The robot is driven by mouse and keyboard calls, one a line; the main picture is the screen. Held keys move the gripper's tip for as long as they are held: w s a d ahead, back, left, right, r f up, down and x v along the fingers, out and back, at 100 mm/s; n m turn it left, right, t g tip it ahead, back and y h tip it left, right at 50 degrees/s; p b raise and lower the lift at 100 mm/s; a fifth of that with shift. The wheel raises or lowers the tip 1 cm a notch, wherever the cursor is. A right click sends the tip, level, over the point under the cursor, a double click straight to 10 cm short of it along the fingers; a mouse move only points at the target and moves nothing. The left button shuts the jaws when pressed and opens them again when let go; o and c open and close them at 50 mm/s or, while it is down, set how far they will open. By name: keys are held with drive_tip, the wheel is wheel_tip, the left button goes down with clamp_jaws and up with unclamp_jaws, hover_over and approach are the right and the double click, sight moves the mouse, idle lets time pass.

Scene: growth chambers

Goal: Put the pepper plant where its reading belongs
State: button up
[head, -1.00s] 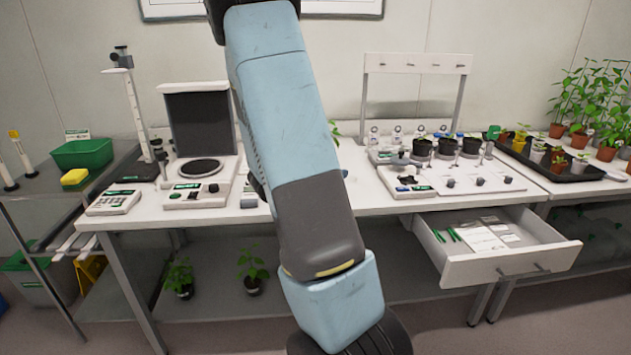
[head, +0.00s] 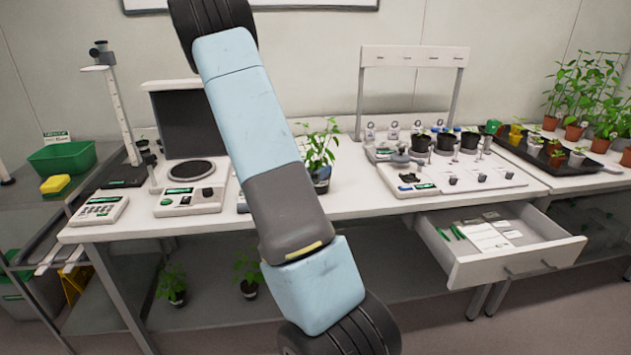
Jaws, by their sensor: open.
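A leafy green plant (head: 318,150) in a dark pot stands upright on the white bench, right beside my arm in the picture. Several dark pots (head: 420,143) stand in a row at the back right of the bench, under a white frame (head: 413,56) with small labels too small to read. My arm crosses the middle of the view. My gripper is not seen.
A measuring station with a round dark plate (head: 185,170) and a keypad box (head: 99,211) are at the left. An open drawer (head: 515,262) juts out at the right. Two plants (head: 246,272) stand below the bench. A black tray (head: 532,150) holds seedlings.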

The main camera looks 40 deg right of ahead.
drive_tip(key=f, duration=0.2)
drive_tip(key=a+f, duration=0.1)
drive_tip(key=f, duration=0.1)
drive_tip(key=w+f, duration=0.1)
drive_tip(key=f, duration=0.2)
drive_tip(key=shift+a, duration=0.15)
drive_tip(key=shift+d+f, duration=0.1)
drive_tip(key=shift+d, duration=0.15)
drive_tip(key=shift+x, duration=3.55)
drive_tip(key=shift+w, duration=0.1)
drive_tip(key=c, duration=1.1)
